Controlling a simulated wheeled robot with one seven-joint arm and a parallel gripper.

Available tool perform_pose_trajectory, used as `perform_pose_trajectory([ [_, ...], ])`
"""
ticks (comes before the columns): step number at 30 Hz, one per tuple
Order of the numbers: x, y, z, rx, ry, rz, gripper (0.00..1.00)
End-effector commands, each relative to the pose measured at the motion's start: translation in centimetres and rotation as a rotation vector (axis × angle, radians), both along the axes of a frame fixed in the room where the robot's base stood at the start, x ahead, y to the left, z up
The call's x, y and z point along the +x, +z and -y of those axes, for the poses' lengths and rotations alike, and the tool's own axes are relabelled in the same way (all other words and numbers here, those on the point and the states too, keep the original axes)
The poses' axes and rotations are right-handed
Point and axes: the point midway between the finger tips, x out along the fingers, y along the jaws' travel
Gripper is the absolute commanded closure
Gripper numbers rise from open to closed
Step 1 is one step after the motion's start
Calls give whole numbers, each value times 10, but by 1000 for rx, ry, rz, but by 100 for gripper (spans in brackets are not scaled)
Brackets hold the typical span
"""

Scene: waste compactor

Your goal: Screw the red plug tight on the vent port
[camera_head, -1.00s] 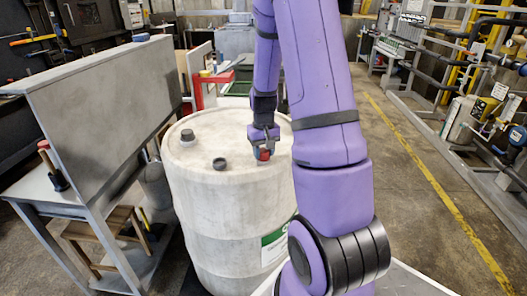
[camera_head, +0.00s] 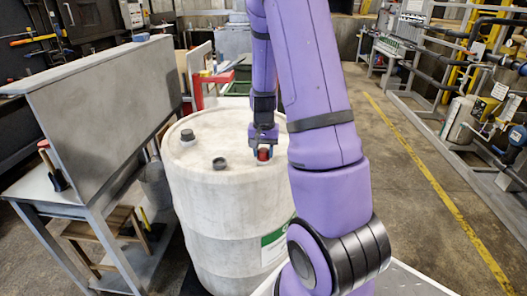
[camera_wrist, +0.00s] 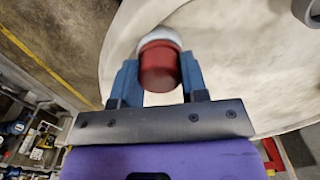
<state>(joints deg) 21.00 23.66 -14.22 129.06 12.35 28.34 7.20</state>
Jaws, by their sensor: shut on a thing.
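The red plug (camera_head: 263,154) sits at the right part of the drum top, and it also shows in the wrist view (camera_wrist: 160,68). A pale round collar (camera_wrist: 158,36), likely the vent port, shows at the plug's far edge in the wrist view. My gripper (camera_head: 263,152) points down over the plug, with its blue fingers on both sides of it; in the wrist view my gripper (camera_wrist: 160,78) is shut on the plug. Whether the plug is seated fully cannot be told. The white drum (camera_head: 215,210) stands upright.
Two dark caps, one at the drum's back left (camera_head: 187,136) and one near the middle (camera_head: 219,163), rise from its top. A grey bench with an upright panel (camera_head: 105,100) stands close at left. Open floor (camera_head: 420,200) lies to the right.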

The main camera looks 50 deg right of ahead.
Motion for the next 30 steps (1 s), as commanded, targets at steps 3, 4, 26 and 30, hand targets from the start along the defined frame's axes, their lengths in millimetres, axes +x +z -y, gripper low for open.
perform_pose_trajectory([
  [3,0,0,-1,1,-46,-1,88],
  [4,0,0,-1,1,-77,-1,88],
  [26,0,0,0,0,-449,-1,30],
  [30,0,0,0,0,-448,-1,30],
])
